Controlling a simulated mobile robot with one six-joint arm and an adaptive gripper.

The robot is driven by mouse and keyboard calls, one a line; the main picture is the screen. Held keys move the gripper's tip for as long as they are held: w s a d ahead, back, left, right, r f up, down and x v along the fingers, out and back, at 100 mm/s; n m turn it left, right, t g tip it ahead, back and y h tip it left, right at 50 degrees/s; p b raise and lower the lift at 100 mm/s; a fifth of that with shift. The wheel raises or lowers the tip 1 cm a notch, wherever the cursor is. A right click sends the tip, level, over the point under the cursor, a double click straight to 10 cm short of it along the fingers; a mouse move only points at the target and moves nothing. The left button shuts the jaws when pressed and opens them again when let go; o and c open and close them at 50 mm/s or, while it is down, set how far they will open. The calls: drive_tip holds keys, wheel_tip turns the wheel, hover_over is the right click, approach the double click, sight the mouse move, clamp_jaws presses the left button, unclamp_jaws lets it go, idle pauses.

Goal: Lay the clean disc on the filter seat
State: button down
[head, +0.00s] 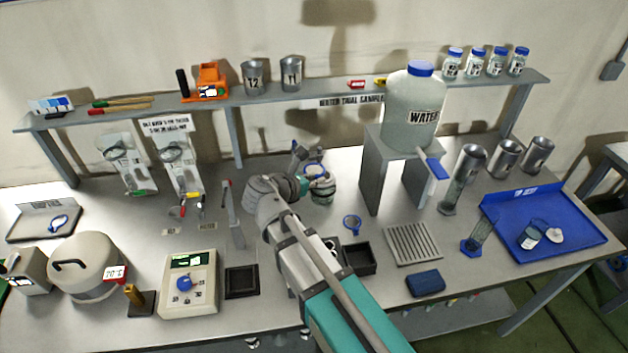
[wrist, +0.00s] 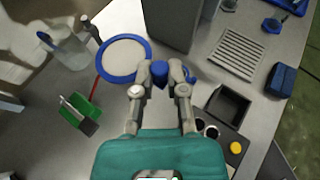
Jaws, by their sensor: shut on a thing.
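My gripper (wrist: 160,72) is shut on the blue tab of a round pale disc with a blue rim, which I take as the clean disc (wrist: 124,58). In the wrist view the disc is just left of the fingertips, face up. The disc (head: 316,169) also shows in the head view, beyond the end of my arm, above or on a metallic round vessel (head: 323,191). That vessel may carry the filter seat; its top is hidden by the disc. I cannot tell whether the disc touches it.
A tall grey stand (head: 372,180) bears the water jug (head: 410,100), right of my gripper. A clamp post (head: 235,215) stands on the left.

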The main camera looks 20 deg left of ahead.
drive_tip(key=w+f+b, duration=0.2)
drive_tip(key=w, duration=0.4)
drive_tip(key=w+a+f+b, duration=0.1)
drive_tip(key=w+f+b, duration=0.1)
drive_tip(key=w, duration=0.4)
drive_tip(key=shift+w+a+f+b, duration=0.2)
drive_tip(key=shift+a+f+b, duration=0.1)
drive_tip(key=shift+f+b, duration=0.1)
drive_tip(key=shift+f, duration=0.1)
wheel_tip(320, 180, down, 7)
drive_tip(key=b, duration=0.6)
drive_tip(key=shift+r+b, duration=0.2)
drive_tip(key=shift+b, duration=0.15)
drive_tip(key=shift+f+b, duration=0.6)
drive_tip(key=shift+f, duration=0.05)
idle(0.5)
drive_tip(key=c, duration=0.6)
unclamp_jaws()
drive_tip(key=shift+r, duration=0.2)
